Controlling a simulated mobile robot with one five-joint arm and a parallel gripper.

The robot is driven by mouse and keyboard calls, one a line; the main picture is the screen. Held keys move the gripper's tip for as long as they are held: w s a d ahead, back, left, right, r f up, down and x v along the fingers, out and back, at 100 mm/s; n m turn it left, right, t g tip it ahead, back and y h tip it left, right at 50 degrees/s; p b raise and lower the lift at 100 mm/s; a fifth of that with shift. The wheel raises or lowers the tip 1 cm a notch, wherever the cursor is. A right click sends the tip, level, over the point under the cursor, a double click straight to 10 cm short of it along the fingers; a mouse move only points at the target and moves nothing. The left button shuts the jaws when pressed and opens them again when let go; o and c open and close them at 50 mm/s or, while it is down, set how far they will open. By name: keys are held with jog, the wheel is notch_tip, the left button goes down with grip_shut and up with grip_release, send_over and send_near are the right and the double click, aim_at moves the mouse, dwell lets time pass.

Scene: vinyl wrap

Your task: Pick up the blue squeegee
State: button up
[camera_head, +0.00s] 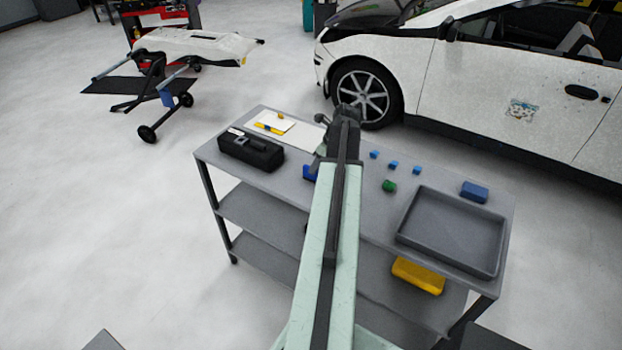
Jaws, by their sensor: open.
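A blue piece (310,173) lies on the grey workbench top (345,240), just left of my arm, which partly hides it. A larger blue block (474,191) lies at the right end of the bench, behind the tray. Either could be the blue squeegee; their shapes are too small or covered to tell. My gripper (322,142) is at the far end of my arm, over the back middle of the bench. It is open, with its fingers largely hidden by the arm. The left blue piece is near it, on the camera's side; the right block is well apart.
A black case (251,150) and a white board with yellow items (281,123) are on the left. Several small blue cubes (393,165), a green piece (389,186) and a grey tray (408,217) are on the right. A white car (480,80) stands behind.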

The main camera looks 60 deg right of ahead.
jog(key=shift+w+f, duration=0.2)
jog(key=shift+f, duration=0.25)
jog(key=b+x, duration=0.4)
jog(key=x, duration=0.1)
jog(key=shift+w+d+b, duration=0.1)
jog(key=shift+w+b, duration=0.1)
jog(key=shift+b, duration=0.1)
jog(key=shift+r, duration=0.2)
grip_shut()
